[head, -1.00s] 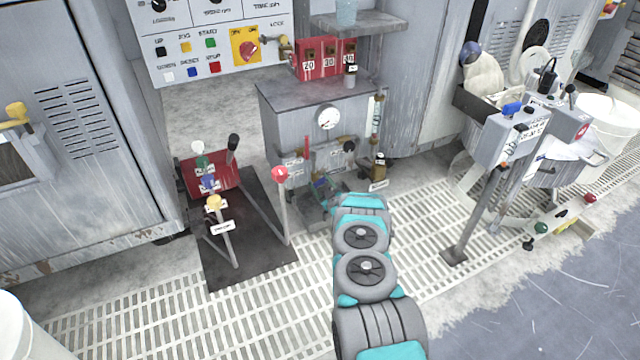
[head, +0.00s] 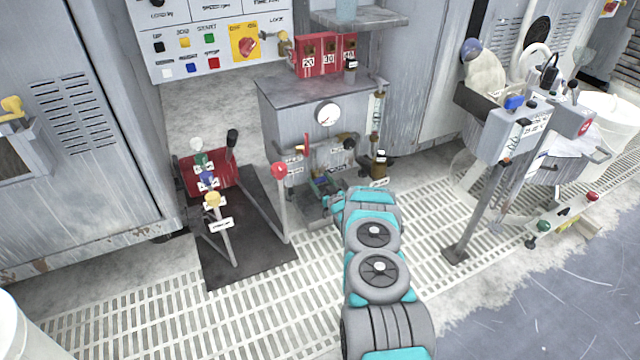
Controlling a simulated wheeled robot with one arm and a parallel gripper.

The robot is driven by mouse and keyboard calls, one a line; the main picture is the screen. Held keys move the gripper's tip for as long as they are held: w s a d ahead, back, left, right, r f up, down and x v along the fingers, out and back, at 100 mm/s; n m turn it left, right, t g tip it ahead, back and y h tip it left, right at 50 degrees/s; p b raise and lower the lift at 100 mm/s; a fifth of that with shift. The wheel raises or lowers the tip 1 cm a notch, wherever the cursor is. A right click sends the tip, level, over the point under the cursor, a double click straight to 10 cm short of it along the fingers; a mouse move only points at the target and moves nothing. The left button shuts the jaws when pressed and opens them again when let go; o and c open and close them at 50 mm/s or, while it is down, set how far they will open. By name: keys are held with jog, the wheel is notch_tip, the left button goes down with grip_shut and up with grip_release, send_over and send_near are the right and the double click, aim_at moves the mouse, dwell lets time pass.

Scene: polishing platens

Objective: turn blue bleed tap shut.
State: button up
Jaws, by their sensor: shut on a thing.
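The blue bleed tap (head: 323,180) shows as a small patch of blue low on the front of the grey cabinet, among small pipes and labels. My arm reaches to it from below. My gripper (head: 327,190) is at the tap, shut on it. The fingers are small and partly hidden by my wrist, so the tap's exact angle cannot be told.
The grey cabinet (head: 290,100) carries a round gauge (head: 327,114). A red-knobbed lever (head: 280,171) and a stand of coloured-knob levers (head: 208,182) are to the left. A dark bottle-like part (head: 380,165) is close on the right. Open grating (head: 290,310) lies in front.

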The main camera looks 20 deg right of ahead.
dwell(0.3)
jog(key=o, duration=1.4)
jog(key=shift+s+d+p, duration=0.15)
jog(key=shift+s+p, duration=0.25)
jog(key=shift+s, duration=3.45)
